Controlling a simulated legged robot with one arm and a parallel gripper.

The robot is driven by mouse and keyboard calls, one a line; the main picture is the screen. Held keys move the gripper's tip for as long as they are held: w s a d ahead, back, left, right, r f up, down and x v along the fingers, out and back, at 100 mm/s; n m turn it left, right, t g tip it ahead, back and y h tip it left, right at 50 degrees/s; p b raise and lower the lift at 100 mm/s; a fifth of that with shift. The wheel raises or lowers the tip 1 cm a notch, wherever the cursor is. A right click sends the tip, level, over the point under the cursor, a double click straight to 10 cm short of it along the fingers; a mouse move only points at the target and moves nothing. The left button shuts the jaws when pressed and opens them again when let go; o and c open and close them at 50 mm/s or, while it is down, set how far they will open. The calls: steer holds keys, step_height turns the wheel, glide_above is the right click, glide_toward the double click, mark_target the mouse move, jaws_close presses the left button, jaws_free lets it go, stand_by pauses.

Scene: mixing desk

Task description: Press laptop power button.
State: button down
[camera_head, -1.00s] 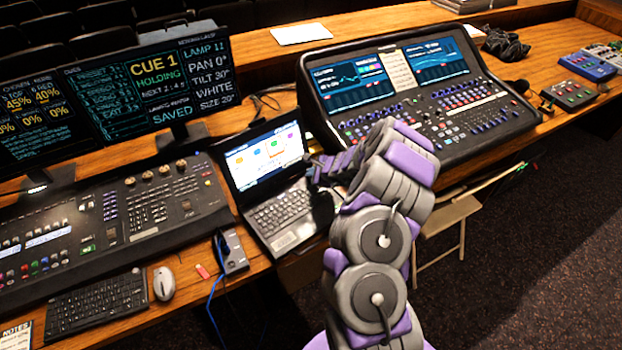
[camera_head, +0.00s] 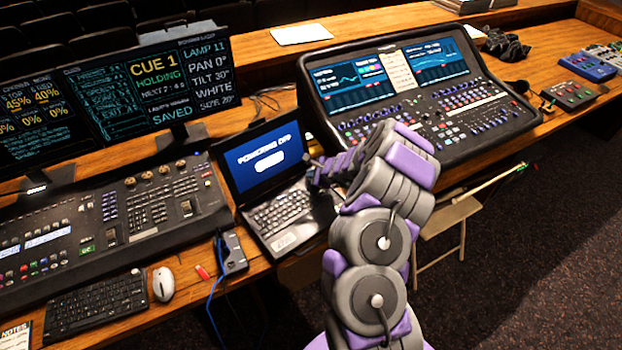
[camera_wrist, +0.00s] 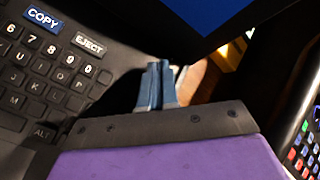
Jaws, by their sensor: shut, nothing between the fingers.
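The laptop (camera_head: 283,205) stands open on the wooden desk between two mixing consoles. Its blue screen (camera_head: 263,158) reads "POWERING OFF" with a white rounded box below. My gripper (camera_head: 312,172) is at the laptop's right side, near the back corner of the keyboard deck by the hinge. In the wrist view the shut fingertips (camera_wrist: 157,70) point at the right end of the deck, below the screen's lower edge (camera_wrist: 192,22). The laptop keyboard (camera_wrist: 45,75) shows to their left. The power button is not visible; the fingers may cover it. I cannot tell whether the fingertips touch the deck.
A large console (camera_head: 430,110) with two screens stands close on the right. Another console (camera_head: 110,220) and two monitors (camera_head: 140,95) are at the left. A small grey box (camera_head: 232,252) with a blue cable, a mouse (camera_head: 163,284) and a keyboard (camera_head: 95,307) lie in front.

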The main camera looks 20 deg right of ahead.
steer(key=shift+r, duration=0.55)
steer(key=shift+r+p, duration=0.1)
steer(key=shift+p, duration=0.2)
step_height(320, 180, up, 5)
steer(key=p, duration=0.3)
stand_by(0.5)
